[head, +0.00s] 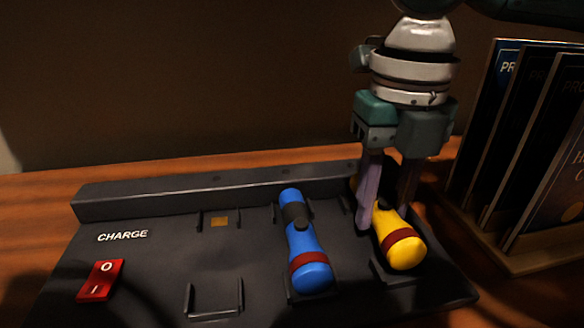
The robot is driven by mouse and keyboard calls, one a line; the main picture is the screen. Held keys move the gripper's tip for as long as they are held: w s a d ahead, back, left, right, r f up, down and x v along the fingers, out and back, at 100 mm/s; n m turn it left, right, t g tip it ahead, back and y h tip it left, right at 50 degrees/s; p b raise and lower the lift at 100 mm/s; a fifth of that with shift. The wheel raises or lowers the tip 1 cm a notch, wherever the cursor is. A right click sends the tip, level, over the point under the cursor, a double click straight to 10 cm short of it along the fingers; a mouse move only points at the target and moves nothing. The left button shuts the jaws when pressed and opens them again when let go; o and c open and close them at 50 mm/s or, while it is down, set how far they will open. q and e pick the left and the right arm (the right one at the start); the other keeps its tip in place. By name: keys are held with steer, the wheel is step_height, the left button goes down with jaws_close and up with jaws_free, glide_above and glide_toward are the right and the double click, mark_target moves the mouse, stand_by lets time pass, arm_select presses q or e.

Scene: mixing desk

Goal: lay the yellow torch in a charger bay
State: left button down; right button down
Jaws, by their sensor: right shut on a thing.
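The yellow torch (400,249) is at the right end of the dark charger (150,262), with its red-banded yellow head toward me. My right gripper (388,215) points down and is shut on the torch, one finger on each side of its body. The torch lies in or just over the right bay; I cannot tell if it touches the bottom. The gripper hides its far end. A blue torch (306,255) lies in the middle bay. The left bay (214,297) is empty, with its brackets and a small copper-coloured contact showing. My left gripper is not in view.
A red switch (101,281) sits at the charger's front left, below the word CHARGE. A raised wall (200,189) runs along the charger's back. A wooden rack (533,257) of dark upright booklets (540,140) stands close on the right.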

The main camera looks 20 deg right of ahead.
mark_target(384, 200)
steer(key=shift+f, duration=0.5)
steer(key=shift+f, duration=0.1)
steer(key=c, duration=0.5)
jaws_free()
step_height(384, 200, up, 12)
steer(key=p, duration=0.2)
steer(key=shift+p, duration=0.35)
